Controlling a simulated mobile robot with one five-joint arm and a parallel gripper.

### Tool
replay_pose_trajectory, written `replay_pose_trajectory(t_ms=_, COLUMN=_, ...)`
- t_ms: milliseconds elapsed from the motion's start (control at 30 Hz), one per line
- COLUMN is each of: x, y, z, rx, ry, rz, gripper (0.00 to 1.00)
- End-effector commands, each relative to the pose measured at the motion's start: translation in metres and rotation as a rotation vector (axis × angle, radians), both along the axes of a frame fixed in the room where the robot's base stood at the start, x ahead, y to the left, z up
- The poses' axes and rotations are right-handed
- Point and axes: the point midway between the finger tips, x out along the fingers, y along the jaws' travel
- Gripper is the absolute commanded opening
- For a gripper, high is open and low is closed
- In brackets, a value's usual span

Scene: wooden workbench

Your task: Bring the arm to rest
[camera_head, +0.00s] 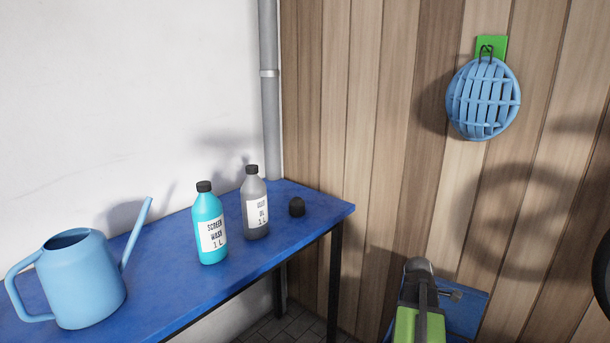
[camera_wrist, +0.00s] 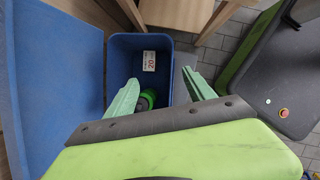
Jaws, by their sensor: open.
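My gripper (camera_wrist: 161,77) shows in the wrist view with its two pale green fingers spread apart and nothing between them. It points down over a blue bin (camera_wrist: 122,60) with a white label (camera_wrist: 149,61) reading 20. A bright green thing (camera_wrist: 147,99) with a dark middle lies inside the bin, partly hidden by the left finger. In the head view my arm (camera_head: 405,325) is at the bottom right, low in front of the wooden wall; the fingers cannot be made out there.
A blue basket (camera_head: 483,98) hangs on the wall. Wooden furniture (camera_wrist: 175,12) stands by the bin.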

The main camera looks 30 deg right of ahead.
Motion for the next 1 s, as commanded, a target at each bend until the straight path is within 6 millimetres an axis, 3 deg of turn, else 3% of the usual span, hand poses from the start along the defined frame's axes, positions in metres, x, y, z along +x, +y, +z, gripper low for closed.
replay_pose_trajectory(t_ms=33, x=0.02, y=0.016, z=0.024, rx=0.002, ry=-0.003, rz=0.043, gripper=0.62)
replay_pose_trajectory(t_ms=167, x=0.076, y=0.07, z=0.063, rx=0.017, ry=-0.016, rz=0.17, gripper=0.62)
replay_pose_trajectory(t_ms=300, x=0.142, y=0.161, z=0.114, rx=0.039, ry=-0.061, rz=0.28, gripper=0.62)
replay_pose_trajectory(t_ms=400, x=0.177, y=0.234, z=0.147, rx=0.059, ry=-0.111, rz=0.3, gripper=0.62)
replay_pose_trajectory(t_ms=500, x=0.199, y=0.306, z=0.176, rx=0.086, ry=-0.165, rz=0.273, gripper=0.62)
replay_pose_trajectory(t_ms=600, x=0.209, y=0.372, z=0.199, rx=0.117, ry=-0.216, rz=0.2, gripper=0.62)
replay_pose_trajectory(t_ms=733, x=0.209, y=0.449, z=0.224, rx=0.163, ry=-0.281, rz=0.001, gripper=0.62)
replay_pose_trajectory(t_ms=800, x=0.205, y=0.469, z=0.221, rx=0.18, ry=-0.308, rz=-0.166, gripper=0.62)
replay_pose_trajectory(t_ms=1000, x=0.2, y=0.482, z=0.214, rx=0.181, ry=-0.352, rz=-0.613, gripper=0.62)
